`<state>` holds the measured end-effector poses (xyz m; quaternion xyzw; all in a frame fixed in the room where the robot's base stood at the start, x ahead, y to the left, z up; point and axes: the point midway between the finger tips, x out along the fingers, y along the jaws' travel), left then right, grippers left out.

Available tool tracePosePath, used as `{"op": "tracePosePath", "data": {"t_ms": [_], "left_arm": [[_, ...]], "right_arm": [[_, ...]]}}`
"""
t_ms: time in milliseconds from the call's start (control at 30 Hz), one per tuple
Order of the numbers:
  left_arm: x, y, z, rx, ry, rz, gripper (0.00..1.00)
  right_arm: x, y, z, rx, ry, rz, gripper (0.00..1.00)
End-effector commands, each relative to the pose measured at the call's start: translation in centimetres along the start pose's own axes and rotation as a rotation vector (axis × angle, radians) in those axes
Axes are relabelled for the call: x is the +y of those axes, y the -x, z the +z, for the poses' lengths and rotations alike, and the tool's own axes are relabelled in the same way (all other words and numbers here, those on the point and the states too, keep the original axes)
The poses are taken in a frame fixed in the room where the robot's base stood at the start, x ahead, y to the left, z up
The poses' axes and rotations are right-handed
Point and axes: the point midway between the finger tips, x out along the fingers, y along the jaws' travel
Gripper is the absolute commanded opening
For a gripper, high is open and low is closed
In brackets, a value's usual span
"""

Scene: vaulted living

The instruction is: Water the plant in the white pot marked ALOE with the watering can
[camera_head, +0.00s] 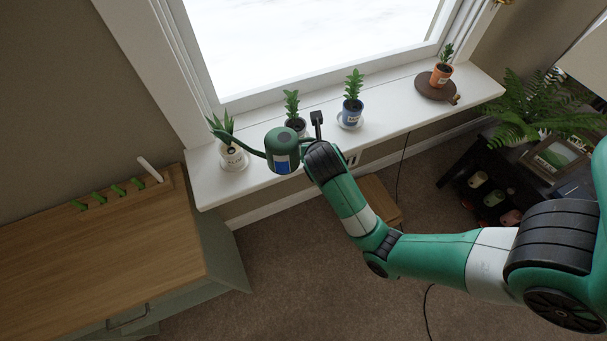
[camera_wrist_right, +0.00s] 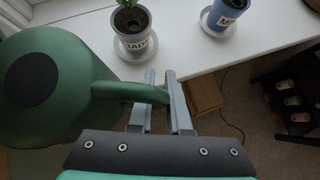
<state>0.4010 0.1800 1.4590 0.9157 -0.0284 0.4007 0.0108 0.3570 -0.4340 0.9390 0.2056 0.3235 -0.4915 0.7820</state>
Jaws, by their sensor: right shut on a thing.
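A white pot (camera_head: 233,158) with a spiky green plant stands on a white saucer at the left end of the windowsill. Its label is too small to read surely. My right gripper (camera_head: 306,146) is shut on the handle of the green watering can (camera_head: 282,151), which has a blue patch on its side. In the right wrist view, the handle (camera_wrist_right: 125,91) passes between the fingers (camera_wrist_right: 161,82). The can is held over the sill, right of the white pot. Its thin spout points left and crosses by the plant's leaves. No water shows. My left gripper is not in view.
On the sill (camera_head: 395,112) stand a pot marked JADE (camera_wrist_right: 133,28), a blue pot (camera_head: 351,113) and a terracotta pot (camera_head: 441,75) on a round board. A wooden-topped cabinet (camera_head: 110,245) is at left. A fern (camera_head: 540,110) stands on a dark table at right.

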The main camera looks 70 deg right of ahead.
Motion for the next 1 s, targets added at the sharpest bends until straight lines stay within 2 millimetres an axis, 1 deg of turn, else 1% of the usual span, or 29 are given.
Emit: {"op": "tracePosePath", "data": {"t_ms": [33,100,233,667,1000], "left_arm": [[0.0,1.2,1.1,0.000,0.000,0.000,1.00],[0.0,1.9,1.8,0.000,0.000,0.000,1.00],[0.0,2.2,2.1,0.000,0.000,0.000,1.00],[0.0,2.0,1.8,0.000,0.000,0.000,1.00],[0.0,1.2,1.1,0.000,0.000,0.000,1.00]], "right_arm": [[-1.0,-1.4,0.1,-0.005,-0.029,-0.021,0.00],[-2.4,-2.5,0.6,-0.004,-0.059,-0.053,0.00],[-3.9,-3.3,1.0,-0.003,-0.086,-0.081,0.00],[-4.0,-3.2,1.1,-0.003,-0.088,-0.084,0.00],[-4.0,-3.0,1.2,-0.005,-0.080,-0.079,0.00]]}}
